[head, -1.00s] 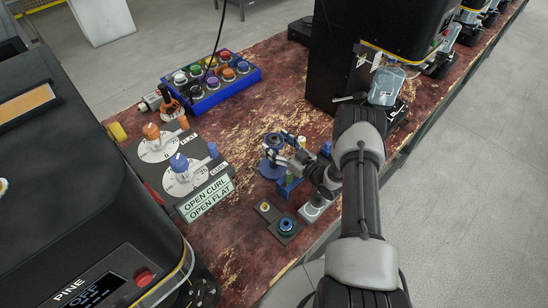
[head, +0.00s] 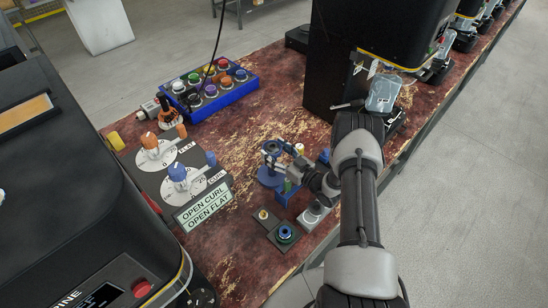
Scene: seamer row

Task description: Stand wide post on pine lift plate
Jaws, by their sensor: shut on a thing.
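My gripper (head: 282,158) is shut on a blue upright piece, which I take to be the wide post (head: 269,178). It has a broad round blue foot and a dark round top, and the fingers hide part of its middle. It stands upright at the bench's middle; I cannot tell whether the foot touches the bench. The pine machine (head: 90,215), lettered "PINE", fills the lower left. I cannot make out its lift plate, which seems hidden by the housing.
A blue block with small pegs (head: 284,193) is just below my gripper. A dark plate with a ringed part (head: 286,234) lies nearer. Dial panel (head: 166,185), green sign (head: 204,207) and blue button box (head: 212,90) stand left. A black machine (head: 345,60) is behind.

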